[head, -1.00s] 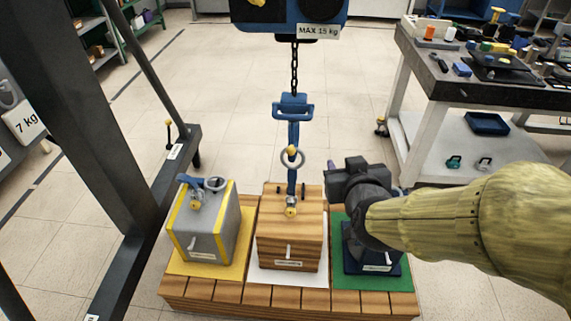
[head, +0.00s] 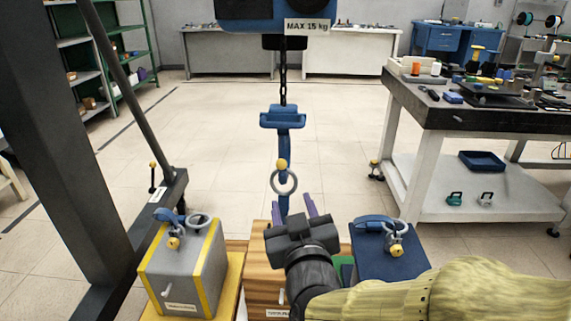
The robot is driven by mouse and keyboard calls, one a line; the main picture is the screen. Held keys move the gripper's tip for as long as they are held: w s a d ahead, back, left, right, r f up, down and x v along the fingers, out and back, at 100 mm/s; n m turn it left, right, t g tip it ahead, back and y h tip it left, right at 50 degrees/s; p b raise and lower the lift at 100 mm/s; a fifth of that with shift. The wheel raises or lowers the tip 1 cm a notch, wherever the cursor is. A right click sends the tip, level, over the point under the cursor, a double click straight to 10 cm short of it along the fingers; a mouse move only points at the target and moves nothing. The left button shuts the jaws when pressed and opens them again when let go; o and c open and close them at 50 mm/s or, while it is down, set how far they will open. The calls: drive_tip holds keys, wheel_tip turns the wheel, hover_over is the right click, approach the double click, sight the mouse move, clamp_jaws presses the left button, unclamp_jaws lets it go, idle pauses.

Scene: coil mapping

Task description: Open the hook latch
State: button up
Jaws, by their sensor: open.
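A blue hook (head: 284,145) hangs on a chain from the hoist. It has a small yellow knob (head: 282,164) on it, and a grey ring (head: 285,183) sits at its lower part. The hook's lower end is hidden behind my gripper. My gripper (head: 294,207) is open, with two purple fingers spread apart and pointing away from me. It is just below and in front of the ring, over the wooden block (head: 262,270). I see nothing between the fingers. How near the fingers are to the hook in depth, I cannot tell.
A grey block with yellow edges (head: 185,268) stands at left, a dark blue block (head: 388,262) at right. Each has a ring and yellow knob on top. The blue hoist (head: 255,14) is above. A dark post (head: 62,150) stands left, a cluttered workbench (head: 455,115) right.

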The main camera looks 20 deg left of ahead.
drive_tip(key=shift+w+r+p, duration=0.1)
drive_tip(key=shift+w+p, duration=0.1)
drive_tip(key=shift+p, duration=0.25)
drive_tip(key=p, duration=1.3)
approach(280, 160)
drive_tip(key=shift+d+f, duration=0.1)
drive_tip(key=shift+f, duration=0.25)
drive_tip(key=shift+w+p, duration=0.35)
drive_tip(key=shift+p, duration=0.85)
drive_tip(key=x, duration=1.1)
drive_tip(key=shift+w+a+f, duration=0.25)
drive_tip(key=shift+f, duration=0.05)
drive_tip(key=shift+c, duration=0.4)
clamp_jaws()
